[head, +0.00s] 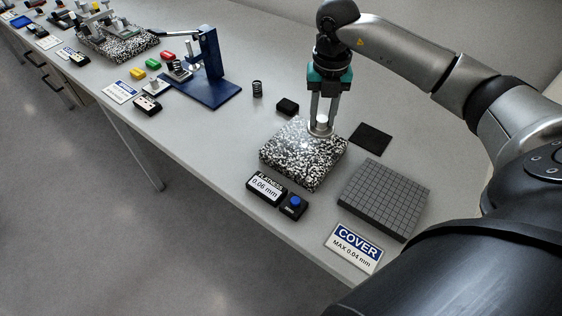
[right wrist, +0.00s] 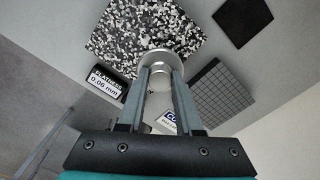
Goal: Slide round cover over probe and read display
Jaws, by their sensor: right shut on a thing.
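My right gripper (head: 321,119) is shut on the white knob of a round metal cover (head: 320,132). The cover is at the far right part of the black-and-white speckled block (head: 292,160), on or just above its top; I cannot tell which. In the right wrist view the cover's silver rim (right wrist: 161,56) shows over the edge of the speckled block (right wrist: 135,25). No probe shows; it may be hidden. The display (head: 266,188) reads 0.06 mm under the word FLATNESS. My left gripper is not in view.
A blue button box (head: 294,205) sits beside the display. A grey gridded block (head: 384,199), a dark pad (head: 371,138) and a small black block (head: 287,105) are close by. A COVER sign (head: 354,248) reads MAX 0.04 mm. A blue stand (head: 208,80) is further left.

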